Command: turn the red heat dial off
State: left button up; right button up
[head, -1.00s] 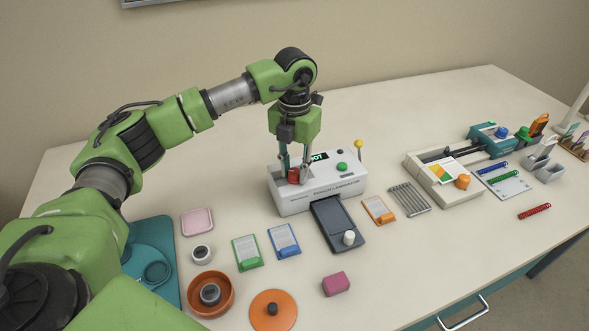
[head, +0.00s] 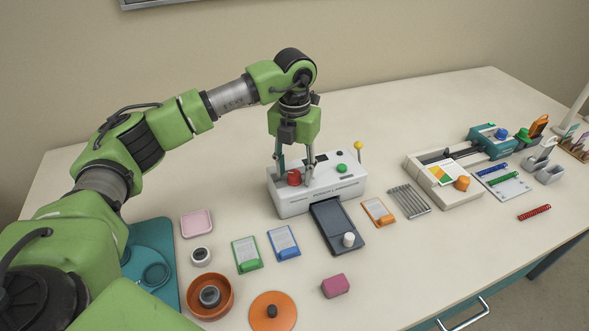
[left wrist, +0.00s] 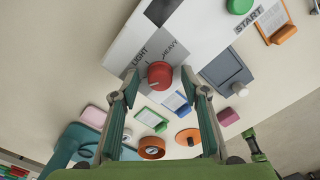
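The red heat dial (head: 294,177) sits on top of the white pouch laminator (head: 325,190), near its left end. In the left wrist view the dial (left wrist: 159,73) shows between the LIGHT and HEAVY labels; I cannot make out its pointer. My left gripper (head: 294,182) points down over the laminator, its two fingers spread on either side of the dial with gaps to it. In the left wrist view the left gripper (left wrist: 159,78) is open and holds nothing. The laminator's small display (head: 321,158) looks dark. My right gripper is not in view.
A green START button (head: 342,168) and a yellow-topped lever (head: 359,146) are on the laminator's right. A dark tray (head: 333,226) juts out in front. Pouch packs, an orange bowl (head: 226,296) and a pink block (head: 335,286) lie nearer. A paper trimmer (head: 447,186) stands right.

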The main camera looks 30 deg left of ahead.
aim_at(294, 173)
pick_arm(q)
notch_tip(294, 173, up, 12)
dwell(0.6)
